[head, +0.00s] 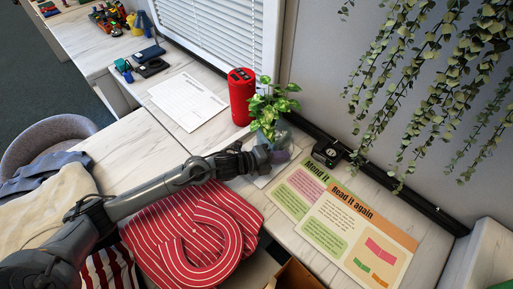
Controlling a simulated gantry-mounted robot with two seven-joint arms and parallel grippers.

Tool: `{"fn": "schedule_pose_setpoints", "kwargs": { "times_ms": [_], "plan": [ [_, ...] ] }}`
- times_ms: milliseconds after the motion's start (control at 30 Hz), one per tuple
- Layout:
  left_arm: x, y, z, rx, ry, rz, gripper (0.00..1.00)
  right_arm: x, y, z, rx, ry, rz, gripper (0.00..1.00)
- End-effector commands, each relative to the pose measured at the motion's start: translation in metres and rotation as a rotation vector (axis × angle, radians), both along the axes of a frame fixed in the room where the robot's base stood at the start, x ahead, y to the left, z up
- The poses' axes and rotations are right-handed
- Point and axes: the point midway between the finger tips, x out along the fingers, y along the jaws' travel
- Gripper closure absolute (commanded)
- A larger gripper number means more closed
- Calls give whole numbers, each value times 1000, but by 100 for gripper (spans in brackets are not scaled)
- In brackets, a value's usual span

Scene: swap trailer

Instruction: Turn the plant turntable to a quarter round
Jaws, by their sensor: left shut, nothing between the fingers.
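A leafy green plant (272,106) stands in a bluish pot (283,134) on the pale desk, beside a red cylinder. A small pale area under the pot may be the turntable, but my gripper and the pot hide most of it. My left gripper (278,156) reaches in from the left, with its fingers shut and empty. Its tip is close in front of the pot; I cannot tell whether it touches the pot or the turntable. My right gripper is not in view.
The red cylinder (241,97) stands just left of the plant. Printed cards (345,225) lie to the right, near a small black device (328,151). Paper sheets (188,101) lie at left. Red striped cloth (190,235) lies below my arm. Trailing vines (435,80) hang at upper right.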

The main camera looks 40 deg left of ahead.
Motion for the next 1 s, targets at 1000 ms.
{"fn": "schedule_pose_setpoints", "kwargs": {
  "times_ms": [1000],
  "plan": [
    [-9, -2, 1, 1, 1, -6, 100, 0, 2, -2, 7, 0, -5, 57]
  ]
}}
